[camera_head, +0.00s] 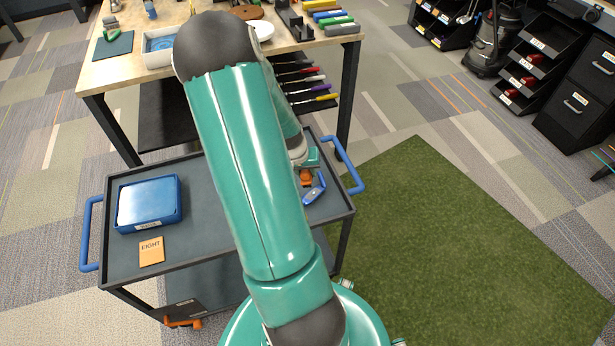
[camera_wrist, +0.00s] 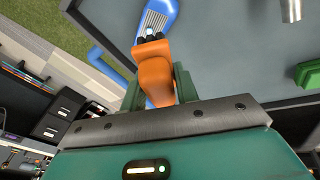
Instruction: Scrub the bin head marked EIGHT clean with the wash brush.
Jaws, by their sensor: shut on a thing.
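My gripper (camera_wrist: 157,88) is shut on the orange wash brush (camera_wrist: 154,72), with a green finger on each side of it. The brush's dark bristle end points at a blue head (camera_wrist: 163,7) with a grey grooved face. The bristles overlap the lower end of the grooves; I cannot tell whether they touch. In the head view, the brush (camera_head: 305,176) and blue head (camera_head: 313,193) are at the right end of the cart, partly behind my arm. No marking on the head is readable. A tan card reading EIGHT (camera_head: 151,252) lies on the cart's left part.
The dark cart (camera_head: 205,222) has blue side handles (camera_head: 345,166). A blue tray (camera_head: 148,203) stands on its left. A metal cylinder (camera_wrist: 291,9) and a green block (camera_wrist: 306,74) are near the brush. A workbench (camera_head: 112,76) stands behind; green turf (camera_head: 450,235) lies to the right.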

